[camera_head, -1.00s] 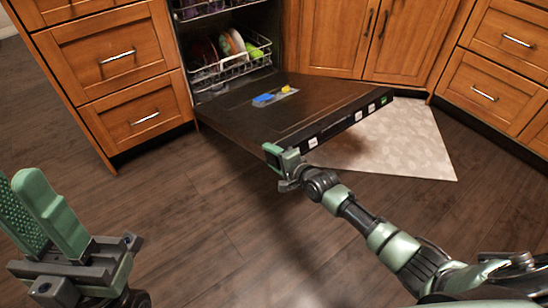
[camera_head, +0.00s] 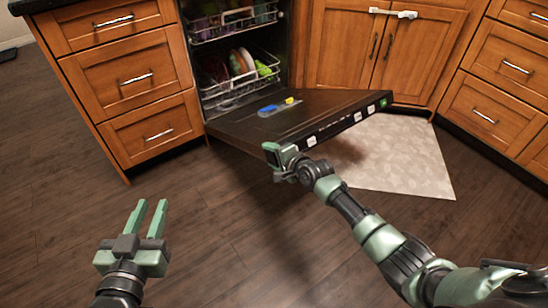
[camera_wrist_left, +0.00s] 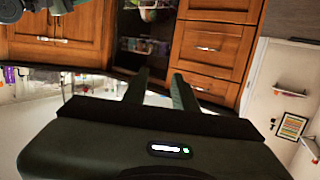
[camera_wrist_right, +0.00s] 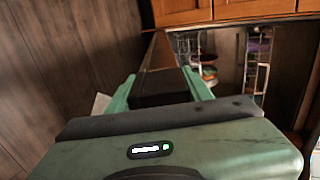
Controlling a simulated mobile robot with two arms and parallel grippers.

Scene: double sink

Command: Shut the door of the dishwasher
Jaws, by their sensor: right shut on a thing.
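The dishwasher door (camera_head: 235,125) hangs open, folded down and tilted a little upward, with its front edge off the floor. My right gripper (camera_head: 282,155) is at the door's near left corner. In the right wrist view its fingers (camera_wrist_right: 157,82) straddle the dark door edge (camera_wrist_right: 160,90) and are shut on it. My left gripper (camera_head: 150,205) is open and empty above the floor, left of the door and apart from it. The left wrist view shows its fingers (camera_wrist_left: 160,80) spread with nothing between them.
Inside the dishwasher, the lower rack (camera_head: 240,85) with plates and the upper rack (camera_head: 235,20) look pushed in. Wooden drawers (camera_head: 135,78) stand left. A light mat (camera_head: 400,160) lies right; floor around is clear.

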